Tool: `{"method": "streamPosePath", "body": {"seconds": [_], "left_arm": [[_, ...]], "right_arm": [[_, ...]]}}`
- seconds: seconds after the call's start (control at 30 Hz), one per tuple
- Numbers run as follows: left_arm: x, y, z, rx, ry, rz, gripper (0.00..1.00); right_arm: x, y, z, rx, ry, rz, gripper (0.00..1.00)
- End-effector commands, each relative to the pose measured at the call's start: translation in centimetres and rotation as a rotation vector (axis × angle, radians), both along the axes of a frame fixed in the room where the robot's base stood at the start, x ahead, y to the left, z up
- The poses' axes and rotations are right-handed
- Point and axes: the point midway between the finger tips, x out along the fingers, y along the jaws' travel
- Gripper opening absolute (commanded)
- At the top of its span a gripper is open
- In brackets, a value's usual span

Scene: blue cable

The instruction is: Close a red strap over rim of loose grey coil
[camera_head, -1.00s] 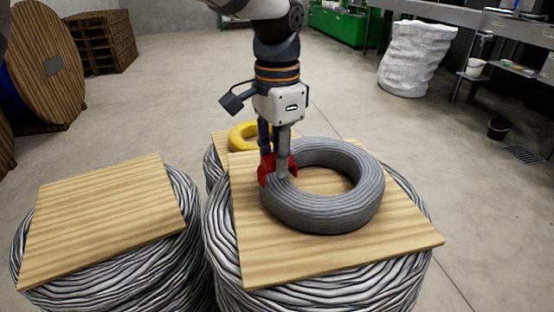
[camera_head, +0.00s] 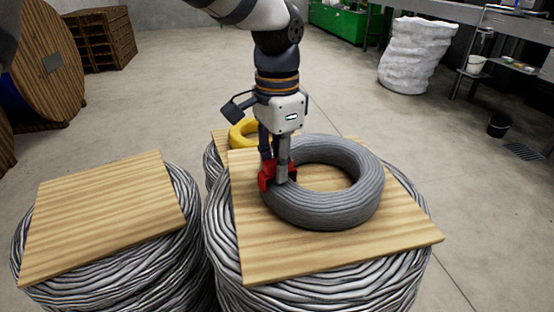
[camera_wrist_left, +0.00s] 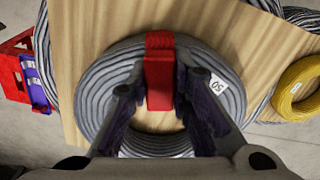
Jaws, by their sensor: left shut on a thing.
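A grey coil (camera_head: 335,208) lies flat on a wooden board (camera_head: 270,262) on top of a large cable bundle. A red strap (camera_head: 265,178) sits over the coil's left rim in the head view. In the left wrist view the red strap (camera_wrist_left: 158,75) crosses the rim of the grey coil (camera_wrist_left: 100,85), which bears a white label. My left gripper (camera_head: 275,178) points down at that rim, its fingers on either side of the strap and shut on it. The fingers hide part of the strap, and I cannot tell whether its ends meet. My right gripper is out of view.
A yellow coil (camera_head: 243,134) lies on a board behind. Another board-topped cable bundle (camera_head: 105,215) stands at the left. A red crate (camera_wrist_left: 14,68) shows in the left wrist view. Open concrete floor lies behind the bundles.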

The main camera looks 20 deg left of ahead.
Motion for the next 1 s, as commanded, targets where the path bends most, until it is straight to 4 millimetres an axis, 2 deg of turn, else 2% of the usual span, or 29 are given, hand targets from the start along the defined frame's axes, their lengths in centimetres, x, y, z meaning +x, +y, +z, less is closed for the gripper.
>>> {"method": "streamPosePath", "body": {"seconds": [0.47,1.0], "left_arm": [[0.0,0.0,-0.5,0.001,0.001,0.0,0.06],[0.0,0.0,0.7,0.0,0.001,0.0,0.06]], "right_arm": [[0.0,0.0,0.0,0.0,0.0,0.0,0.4],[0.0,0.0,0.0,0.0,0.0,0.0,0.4]]}}
